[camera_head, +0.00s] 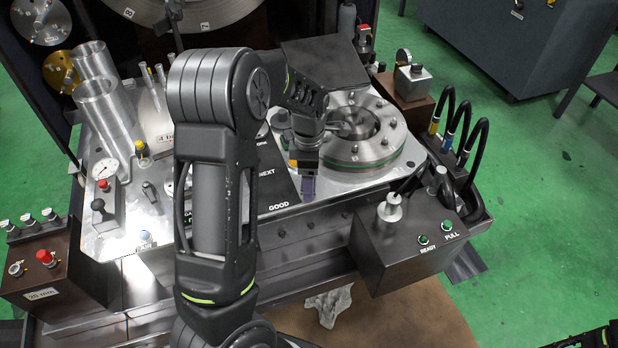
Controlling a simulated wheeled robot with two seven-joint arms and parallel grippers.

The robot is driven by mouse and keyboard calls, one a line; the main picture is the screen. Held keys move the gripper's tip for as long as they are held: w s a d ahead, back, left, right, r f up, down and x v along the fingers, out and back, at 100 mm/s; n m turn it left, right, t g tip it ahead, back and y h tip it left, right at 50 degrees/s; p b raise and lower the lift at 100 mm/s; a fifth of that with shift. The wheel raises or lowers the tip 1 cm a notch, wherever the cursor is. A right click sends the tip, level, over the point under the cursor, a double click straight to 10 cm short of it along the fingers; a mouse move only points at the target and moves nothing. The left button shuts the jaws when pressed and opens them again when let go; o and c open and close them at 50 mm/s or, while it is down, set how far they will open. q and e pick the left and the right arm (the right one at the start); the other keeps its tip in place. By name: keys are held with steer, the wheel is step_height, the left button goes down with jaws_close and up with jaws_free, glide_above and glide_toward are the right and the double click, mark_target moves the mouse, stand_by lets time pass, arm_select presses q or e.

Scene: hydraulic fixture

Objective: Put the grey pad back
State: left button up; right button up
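I cannot pick out the grey pad for sure. A flat dark grey square (325,62) shows at the upper middle, behind my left wrist, but I cannot tell whether it is the pad. My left arm rises through the middle and bends over, so my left gripper (308,188) points down over the front of the bench. A small purplish-grey piece shows at its tip; I cannot tell whether this is a finger or something held. My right gripper is not visible.
A round bolted flange (385,150) stands right of my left gripper. A dark READY/PULL box (410,245) juts out at the front right, with black hoses (462,130) behind. Metal cylinders (108,110) stand at left. A white cloth (330,303) lies below the bench.

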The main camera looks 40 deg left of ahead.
arm_select(q)
step_height(320, 180, up, 12)
steer(key=shift+r+p, duration=0.15)
steer(key=shift+p, duration=0.3)
stand_by(0.5)
